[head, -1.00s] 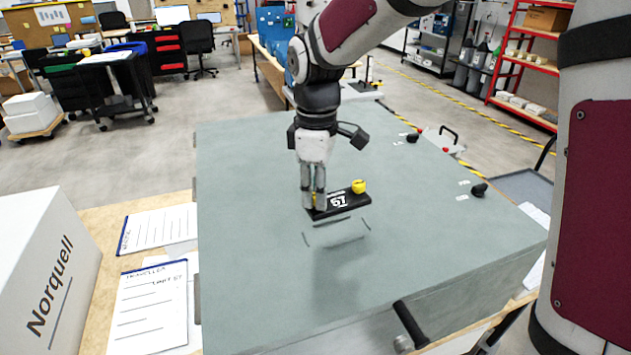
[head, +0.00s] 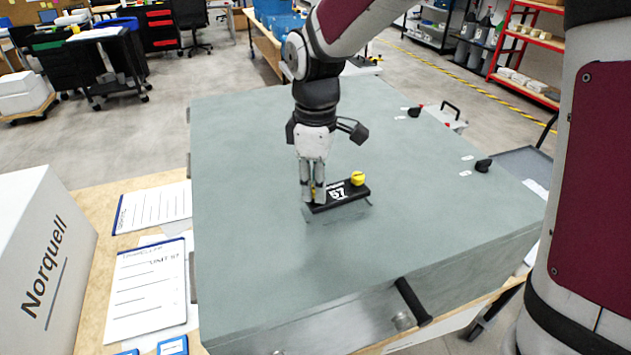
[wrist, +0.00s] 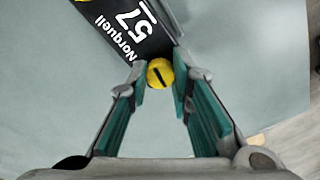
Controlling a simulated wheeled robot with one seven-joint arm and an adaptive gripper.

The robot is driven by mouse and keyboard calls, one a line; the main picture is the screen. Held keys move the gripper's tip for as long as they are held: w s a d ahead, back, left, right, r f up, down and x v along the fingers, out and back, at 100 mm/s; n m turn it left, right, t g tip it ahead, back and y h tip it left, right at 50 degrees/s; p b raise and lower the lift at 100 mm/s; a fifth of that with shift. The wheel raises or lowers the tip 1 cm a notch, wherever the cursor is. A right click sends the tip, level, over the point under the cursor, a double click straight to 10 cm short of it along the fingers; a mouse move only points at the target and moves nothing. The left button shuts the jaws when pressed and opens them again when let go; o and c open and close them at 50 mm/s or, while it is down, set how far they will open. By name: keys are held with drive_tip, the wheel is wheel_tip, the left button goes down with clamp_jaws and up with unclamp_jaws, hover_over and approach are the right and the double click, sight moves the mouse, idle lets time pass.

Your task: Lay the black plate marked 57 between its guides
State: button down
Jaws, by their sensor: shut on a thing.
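The black plate marked 57 (head: 349,194) lies roughly flat over the guide area of the grey-green top (head: 260,150). It has a yellow knob (head: 357,178) at its right end. My gripper (head: 313,197) is shut on the other yellow knob, at the plate's left end, which shows between the fingers in the wrist view (wrist: 160,73). A short dark guide mark (head: 369,202) shows just past the plate's right end. The plate hides most of the guide area. I cannot tell whether the plate touches the surface or hovers slightly.
Two black knobs (head: 483,166) with small white labels stand on the right of the top. A black handle (head: 412,301) is on the front side. A white Norquell box (head: 45,260) and written sheets (head: 148,290) are at the left. The top around the plate is clear.

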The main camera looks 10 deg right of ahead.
drive_tip(key=shift+s+d+f, duration=0.1)
drive_tip(key=shift+s+f, duration=0.1)
drive_tip(key=shift+f, duration=0.15)
drive_tip(key=shift+s+f, duration=0.1)
drive_tip(key=shift+f, duration=1.05)
idle(0.8)
drive_tip(key=c, duration=1.4)
unclamp_jaws()
drive_tip(key=shift+o, duration=0.2)
drive_tip(key=shift+r, duration=0.2)
drive_tip(key=shift+r+p, duration=1.2)
drive_tip(key=shift+r, duration=2.2)
